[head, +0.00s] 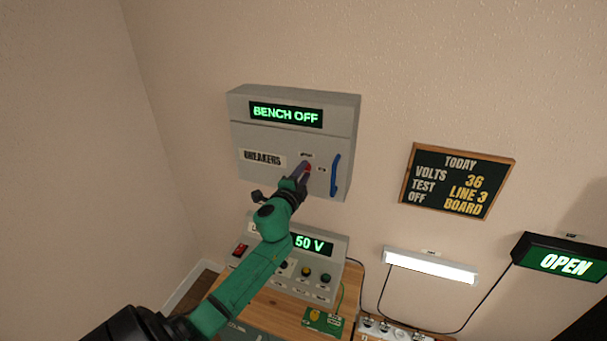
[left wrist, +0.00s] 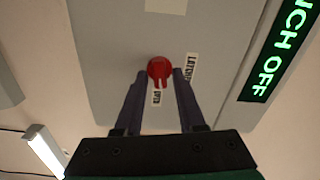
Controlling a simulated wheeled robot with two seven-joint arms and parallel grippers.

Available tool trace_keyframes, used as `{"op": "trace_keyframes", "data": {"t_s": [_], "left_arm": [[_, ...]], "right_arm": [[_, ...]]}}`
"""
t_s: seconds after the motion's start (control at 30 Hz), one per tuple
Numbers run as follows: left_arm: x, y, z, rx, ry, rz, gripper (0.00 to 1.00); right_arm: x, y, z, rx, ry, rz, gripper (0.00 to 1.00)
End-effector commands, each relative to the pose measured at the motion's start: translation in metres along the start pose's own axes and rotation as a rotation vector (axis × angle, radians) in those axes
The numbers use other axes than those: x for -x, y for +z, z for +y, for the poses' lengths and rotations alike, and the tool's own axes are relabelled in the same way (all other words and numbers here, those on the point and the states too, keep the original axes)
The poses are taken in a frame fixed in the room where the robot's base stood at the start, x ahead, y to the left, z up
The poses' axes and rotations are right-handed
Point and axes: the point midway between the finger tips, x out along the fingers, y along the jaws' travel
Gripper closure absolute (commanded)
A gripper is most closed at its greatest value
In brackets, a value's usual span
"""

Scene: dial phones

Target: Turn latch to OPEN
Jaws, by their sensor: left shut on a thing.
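The grey breaker box (head: 290,150) hangs on the wall with its door closed. Its display reads BENCH OFF, and a BREAKERS label is on the door. A red latch knob (head: 307,167) sits on the door, left of a blue handle (head: 336,175). My left gripper (head: 301,172) reaches up to the door and is shut on the latch. In the left wrist view the round red latch (left wrist: 159,71) sits between the fingertips. Small labels lie beside it, partly covered by the fingers. My right gripper is not in view.
Below the box, a grey console (head: 322,288) reading 50 V stands on a wooden bench (head: 270,311). A chalkboard (head: 457,181), a lit lamp (head: 430,266) and an OPEN sign (head: 563,261) are on the right. The wall left of the box is bare.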

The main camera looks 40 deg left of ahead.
Motion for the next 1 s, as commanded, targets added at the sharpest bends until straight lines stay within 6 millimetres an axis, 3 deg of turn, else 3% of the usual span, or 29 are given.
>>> {"op": "trace_keyframes", "data": {"t_s": [0.4, 0.9, 0.93, 1.0], "left_arm": [[-0.0002, 0.0014, -0.0005, -0.183, -0.002, -0.003, 1.0], [-0.0004, 0.0015, -0.0016, -0.202, -0.003, -0.003, 1.0], [-0.0004, 0.0014, -0.0017, -0.202, -0.004, -0.003, 0.54], [-0.0004, 0.0014, -0.0017, -0.201, -0.004, -0.003, 0.5]], "right_arm": [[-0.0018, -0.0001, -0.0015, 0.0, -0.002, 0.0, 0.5], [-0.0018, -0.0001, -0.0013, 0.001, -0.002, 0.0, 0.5], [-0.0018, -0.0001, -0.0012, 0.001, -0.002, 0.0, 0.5], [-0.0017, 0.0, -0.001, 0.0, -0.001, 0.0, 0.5]]}}
